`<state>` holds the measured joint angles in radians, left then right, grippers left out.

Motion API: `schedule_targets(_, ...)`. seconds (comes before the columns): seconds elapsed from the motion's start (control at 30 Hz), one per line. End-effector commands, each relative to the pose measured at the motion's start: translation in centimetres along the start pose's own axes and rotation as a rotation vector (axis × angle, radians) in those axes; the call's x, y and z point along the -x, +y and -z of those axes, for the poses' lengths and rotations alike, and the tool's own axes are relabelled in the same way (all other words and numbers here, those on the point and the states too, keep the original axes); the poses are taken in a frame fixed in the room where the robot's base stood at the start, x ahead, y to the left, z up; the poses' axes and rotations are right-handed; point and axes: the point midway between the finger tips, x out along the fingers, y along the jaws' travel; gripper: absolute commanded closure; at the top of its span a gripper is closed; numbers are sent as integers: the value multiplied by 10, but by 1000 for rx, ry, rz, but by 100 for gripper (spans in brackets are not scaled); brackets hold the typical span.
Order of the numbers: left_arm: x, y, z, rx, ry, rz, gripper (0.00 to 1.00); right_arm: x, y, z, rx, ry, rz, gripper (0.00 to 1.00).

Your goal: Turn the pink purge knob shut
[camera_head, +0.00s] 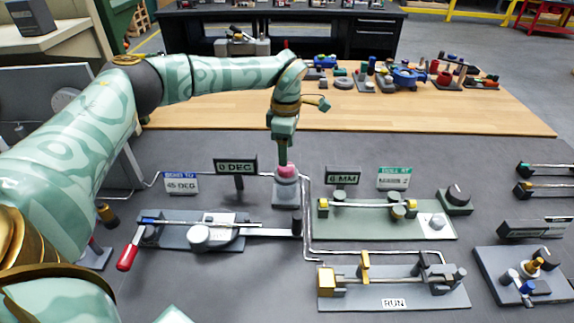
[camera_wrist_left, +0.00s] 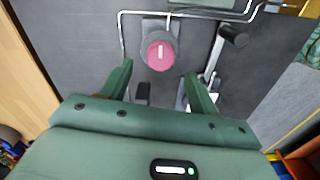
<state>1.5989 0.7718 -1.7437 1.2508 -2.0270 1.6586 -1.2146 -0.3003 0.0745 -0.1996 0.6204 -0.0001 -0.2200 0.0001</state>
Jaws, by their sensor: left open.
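In the left wrist view the knob (camera_wrist_left: 160,55) is a round pink disc with a short white mark, on a grey round body. My left gripper (camera_head: 283,162) points down right above the knob. In the wrist view the left gripper (camera_wrist_left: 159,72) is open, with one finger to each side and the knob showing beyond and between the fingertips. I cannot tell whether any finger touches it. My right gripper is not in view.
A "0 DEG" display (camera_head: 235,167) stands left of the knob, and a "6 MM" display (camera_head: 343,176) right. A red-handled lever fixture (camera_head: 190,236) and a green-plate fixture (camera_head: 385,229) stand in front. Thin pipes (camera_head: 306,215) run beside the knob. A wooden table (camera_head: 420,115) lies behind.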

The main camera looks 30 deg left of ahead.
Motion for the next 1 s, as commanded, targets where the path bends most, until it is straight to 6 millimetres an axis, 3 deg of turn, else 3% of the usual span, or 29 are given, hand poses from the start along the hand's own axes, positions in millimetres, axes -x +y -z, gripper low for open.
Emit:
schedule_targets(0.1,-27,0,0,0,1,3,39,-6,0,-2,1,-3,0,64)
schedule_targets(0.23,-44,0,0,1,1,1,39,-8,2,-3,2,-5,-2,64)
schedule_targets(0.63,-53,0,0,0,0,-1,39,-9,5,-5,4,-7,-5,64)
schedule_targets(0.67,-53,0,0,0,0,-1,42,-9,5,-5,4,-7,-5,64)
schedule_targets(0.8,-53,0,0,0,0,-1,81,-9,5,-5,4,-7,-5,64)
schedule_targets(1.0,-53,0,0,3,0,-1,84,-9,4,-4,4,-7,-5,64)
